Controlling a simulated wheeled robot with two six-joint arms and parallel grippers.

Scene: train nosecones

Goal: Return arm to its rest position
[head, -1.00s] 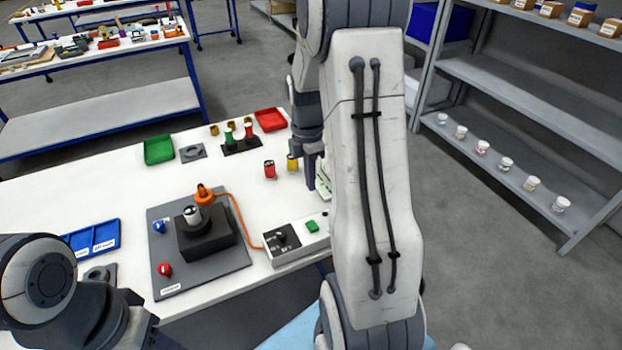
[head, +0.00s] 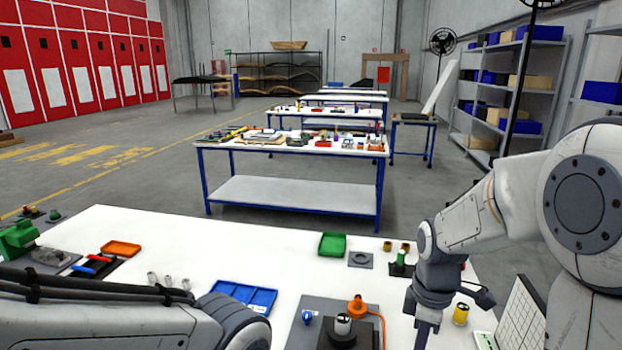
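My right arm comes in from the right in the head view and bends down over the right part of the white workbench (head: 190,232). My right gripper (head: 423,335) points down at the lower edge of the picture, beside a yellow cylinder (head: 461,313). No held thing shows, and its fingers are too cut off to tell open from shut. My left arm's links lie across the lower left corner, and its gripper is out of view.
A blue tray (head: 243,295), a green tray (head: 332,244) and an orange tray (head: 121,248) lie on the bench. A white panel (head: 520,318) stands near my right arm. Other tables (head: 290,193) are behind, and shelves (head: 515,95) stand at right.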

